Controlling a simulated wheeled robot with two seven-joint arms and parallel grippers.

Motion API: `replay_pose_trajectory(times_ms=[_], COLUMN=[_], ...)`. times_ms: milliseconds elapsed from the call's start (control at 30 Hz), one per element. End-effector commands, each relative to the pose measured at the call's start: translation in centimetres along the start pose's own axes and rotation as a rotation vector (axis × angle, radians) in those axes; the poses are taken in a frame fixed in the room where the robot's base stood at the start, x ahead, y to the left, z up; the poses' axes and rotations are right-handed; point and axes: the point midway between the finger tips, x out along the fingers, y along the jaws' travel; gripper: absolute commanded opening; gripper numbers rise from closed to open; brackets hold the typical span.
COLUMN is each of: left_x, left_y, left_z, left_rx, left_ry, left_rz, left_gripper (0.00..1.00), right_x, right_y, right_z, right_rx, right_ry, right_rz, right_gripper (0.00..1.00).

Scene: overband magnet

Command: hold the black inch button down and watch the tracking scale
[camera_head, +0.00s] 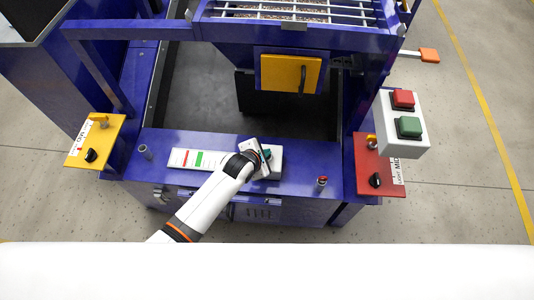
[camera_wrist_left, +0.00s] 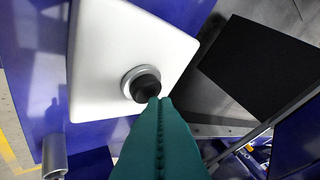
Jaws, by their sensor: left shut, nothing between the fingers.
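The black inch button (camera_wrist_left: 146,86) sits in a grey ring on a white box (camera_wrist_left: 110,50), in the left wrist view. In the head view the same box (camera_head: 276,168) stands on the blue front ledge, and my gripper hides the button. My left gripper (camera_wrist_left: 159,101) is shut and empty, its teal fingertips overlapping the button's lower edge; I cannot tell whether they touch or press it. The tracking scale (camera_head: 185,158) is a white strip with red and green marks, left of my gripper. My right gripper is not in view.
A yellow panel (camera_head: 99,143) with a black knob is at the left. A red panel (camera_head: 368,172) and a grey box with red (camera_head: 403,99) and green (camera_head: 409,127) buttons are at the right.

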Motion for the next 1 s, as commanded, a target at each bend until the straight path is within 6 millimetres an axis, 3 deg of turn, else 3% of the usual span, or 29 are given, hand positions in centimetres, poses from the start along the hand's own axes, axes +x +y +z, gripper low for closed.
replay_pose_trajectory(times_ms=[1000], left_x=[0.74], left_y=[0.60], left_z=[0.58], left_rx=[-0.001], left_ry=[-0.002], left_rz=[0.002], left_gripper=[0.00], right_x=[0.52], right_y=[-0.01], right_z=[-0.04], right_rx=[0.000], right_ry=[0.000], right_rz=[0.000], right_gripper=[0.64])
